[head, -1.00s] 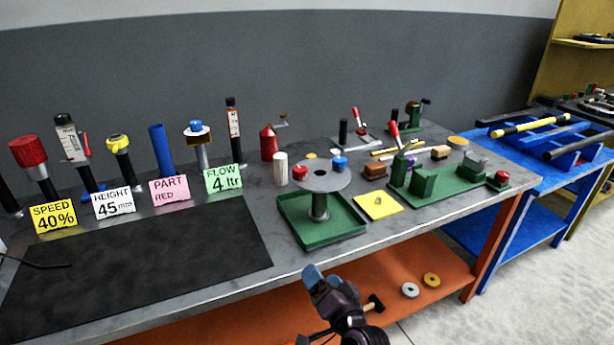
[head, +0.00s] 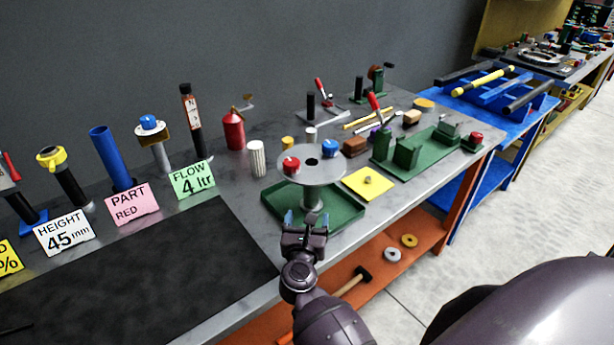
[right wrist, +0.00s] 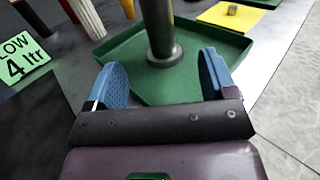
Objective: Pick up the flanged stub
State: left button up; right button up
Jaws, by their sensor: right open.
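My right gripper (head: 305,217) is open at the front edge of the green tray (head: 345,222). In the right wrist view its two blue fingers (right wrist: 164,78) are apart, with nothing between them. A grey upright post (right wrist: 158,28) with a round foot stands in the tray beyond the fingertips. It carries a flat grey disc (head: 325,172) with a centre hole. A red piece (head: 291,163) and a blue piece (head: 329,148) appear to sit on the disc. I cannot tell for certain which part is the flanged stub. My left gripper is not in view.
A yellow plate (head: 368,190) with a small knob lies right of the tray, beside a green fixture (head: 430,160). A white ribbed cylinder (head: 256,158) stands behind left. Sign cards and upright tools line the left back. The black mat (head: 140,270) is mostly clear.

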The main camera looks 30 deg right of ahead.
aim_at(310, 191)
jog(key=shift+p+x, duration=0.5)
jog(key=shift+x, duration=4.95)
jog(key=shift+w+a, duration=0.15)
jog(key=shift+c, duration=0.3)
grip_shut()
jog(key=shift+r, duration=0.1)
